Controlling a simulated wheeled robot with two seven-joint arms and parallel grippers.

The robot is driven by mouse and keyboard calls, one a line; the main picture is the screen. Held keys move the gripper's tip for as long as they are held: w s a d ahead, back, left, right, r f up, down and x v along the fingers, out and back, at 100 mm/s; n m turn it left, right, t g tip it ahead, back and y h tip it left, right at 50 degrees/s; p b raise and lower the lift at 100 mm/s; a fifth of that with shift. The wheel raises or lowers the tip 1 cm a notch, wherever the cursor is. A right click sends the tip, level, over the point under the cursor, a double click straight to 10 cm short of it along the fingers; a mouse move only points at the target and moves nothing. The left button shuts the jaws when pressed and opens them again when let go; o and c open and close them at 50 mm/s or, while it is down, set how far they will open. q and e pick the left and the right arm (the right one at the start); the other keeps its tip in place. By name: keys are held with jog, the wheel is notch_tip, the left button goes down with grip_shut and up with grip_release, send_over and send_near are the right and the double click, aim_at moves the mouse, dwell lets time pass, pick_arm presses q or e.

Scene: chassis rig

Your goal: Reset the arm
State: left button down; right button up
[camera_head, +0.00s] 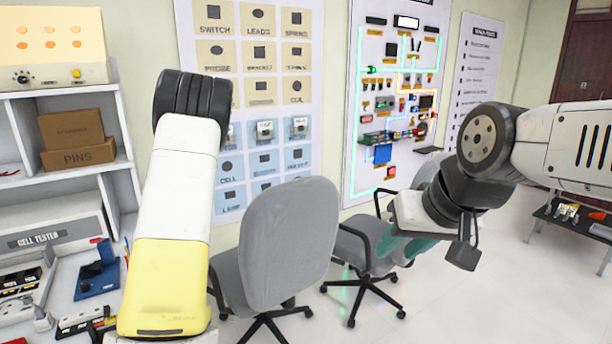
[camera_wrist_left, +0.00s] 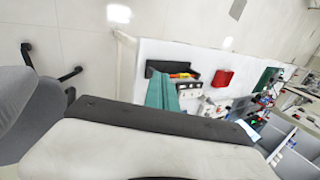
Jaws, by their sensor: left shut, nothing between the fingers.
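My left arm (camera_head: 170,220), white and yellow, rises at the left of the head view; its gripper is not seen there. In the left wrist view the teal fingers of my left gripper (camera_wrist_left: 162,94) show beyond the dark edge of the gripper body, shut and empty, above a white worktop. My right arm (camera_head: 560,145) comes in from the right, bent at a dark wrist. The teal fingers of my right gripper (camera_head: 405,245) hang in front of an office chair, partly hidden by the wrist, so their opening is unclear.
Grey office chairs (camera_head: 288,235) (camera_head: 368,235) stand in the middle. A bench (camera_head: 65,220) with tools and a cell tester is at left. Wall boards (camera_head: 330,25) hang behind. A low table (camera_head: 575,222) stands at right. The floor (camera_head: 480,310) at front right is clear.

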pick_arm(q)
jog(key=s+d+r+m+t+h, duration=0.3)
jog(key=s+d+r+t, duration=0.1)
jog(key=s+d+r, duration=0.5)
jog(key=s+d+r+m+t+h, duration=0.3)
jog(key=s+d+r+t, duration=0.2)
jog(key=s+d+r, duration=0.5)
jog(key=d+r, duration=0.4)
jog(key=d, duration=0.1)
jog(key=shift+d+m+h, duration=0.15)
jog(key=shift+m+h, duration=0.25)
